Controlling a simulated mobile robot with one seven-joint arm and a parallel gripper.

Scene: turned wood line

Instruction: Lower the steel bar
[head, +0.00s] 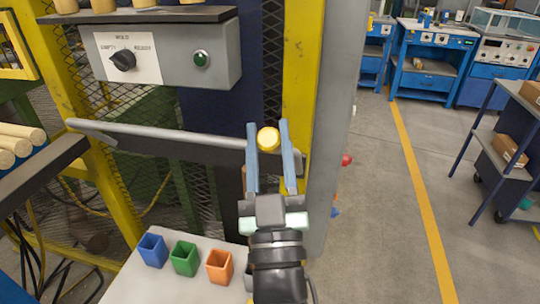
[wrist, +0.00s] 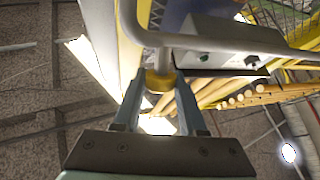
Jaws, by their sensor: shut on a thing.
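The steel bar (head: 180,134) is a grey rod that runs across the front of the yellow-framed machine, below the control box. It lies close to level in the head view. A round yellow knob (head: 268,139) is at its right end. My gripper (head: 268,142) has its two blue-grey fingers on either side of the knob and is shut on it. In the wrist view the bar (wrist: 235,47) bends near my fingers, and the yellow knob (wrist: 160,82) sits between the fingertips. The fingers partly hide the bar's right end.
The control box (head: 165,57) with a black knob and green button hangs above the bar. Blue, green and orange bins (head: 184,259) stand on a pale table below. Wooden rods (head: 20,145) lie at left. A yellow post (head: 303,70) stands behind my gripper.

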